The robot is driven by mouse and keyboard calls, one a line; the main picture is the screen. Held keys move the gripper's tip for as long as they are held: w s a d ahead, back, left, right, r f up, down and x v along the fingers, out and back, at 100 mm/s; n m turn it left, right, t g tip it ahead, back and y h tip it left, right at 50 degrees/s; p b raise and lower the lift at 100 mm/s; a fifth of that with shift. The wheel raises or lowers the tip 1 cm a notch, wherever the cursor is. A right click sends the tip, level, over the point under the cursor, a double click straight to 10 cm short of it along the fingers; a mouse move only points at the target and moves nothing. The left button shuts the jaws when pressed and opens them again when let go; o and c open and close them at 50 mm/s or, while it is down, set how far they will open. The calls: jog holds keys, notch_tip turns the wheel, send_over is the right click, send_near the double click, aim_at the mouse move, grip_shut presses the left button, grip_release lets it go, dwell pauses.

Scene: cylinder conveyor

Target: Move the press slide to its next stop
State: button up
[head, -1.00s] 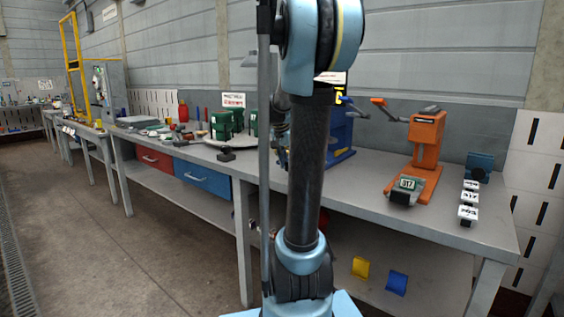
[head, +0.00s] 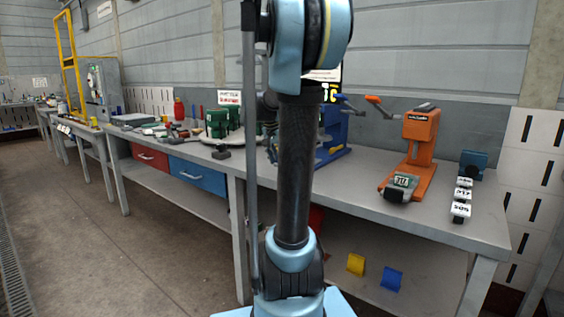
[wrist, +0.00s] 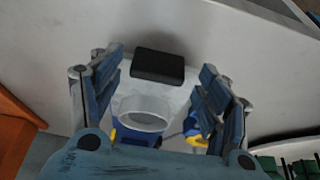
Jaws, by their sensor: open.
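In the wrist view, a pale grey slide (wrist: 178,98) with a black block-shaped handle (wrist: 158,66) and a round white ring (wrist: 145,119) lies between my fingers. Blue and yellow parts of a press show below it. My gripper (wrist: 166,92) is open, one finger on each side of the slide, with gaps visible; I cannot tell its height above it. In the head view, the blue press (head: 335,130) stands on the bench, largely hidden behind my arm. My gripper is hidden there.
An orange press (head: 420,140) stands right of the blue one, with a dark block marked 317 (head: 401,188) at its foot. Labelled small blocks (head: 462,195) stand farther right. Green machines (head: 222,124) stand left. The bench front (head: 345,190) is bare.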

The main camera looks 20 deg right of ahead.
jog(key=shift+r, duration=0.1)
jog(key=v, duration=1.1)
jog(key=shift+a+r, duration=0.2)
jog(key=shift+r, duration=0.1)
